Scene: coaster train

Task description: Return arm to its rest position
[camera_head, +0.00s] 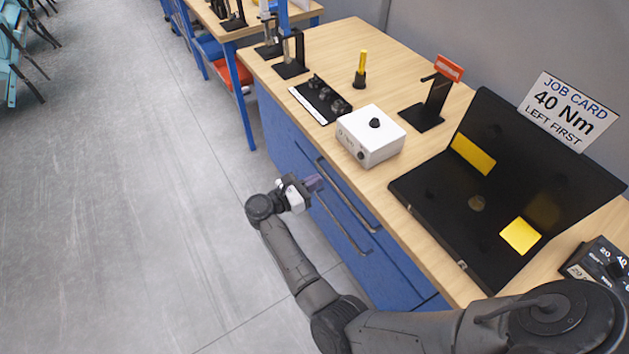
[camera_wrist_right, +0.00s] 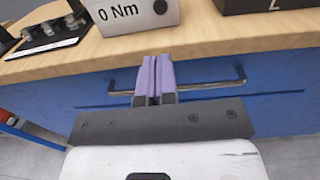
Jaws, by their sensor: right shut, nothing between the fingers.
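My right gripper (camera_head: 315,183) is in front of the blue drawer cabinet (camera_head: 283,140), below the worktop edge. Its purple fingers are together and empty in the right wrist view (camera_wrist_right: 154,80). In that view they overlap a dark drawer handle (camera_wrist_right: 215,85); I cannot tell whether they touch it. In the head view my right arm (camera_head: 290,255) reaches in from the lower right, out over the floor beside the cabinet. My left gripper is not in view.
The wooden worktop (camera_head: 335,52) holds a white box with a knob (camera_head: 372,146), a black tray (camera_head: 312,103), a yellow-handled tool (camera_head: 361,65), an open black case (camera_head: 440,215) and a job card (camera_head: 568,110). Drawer handles (camera_head: 345,222) stick out.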

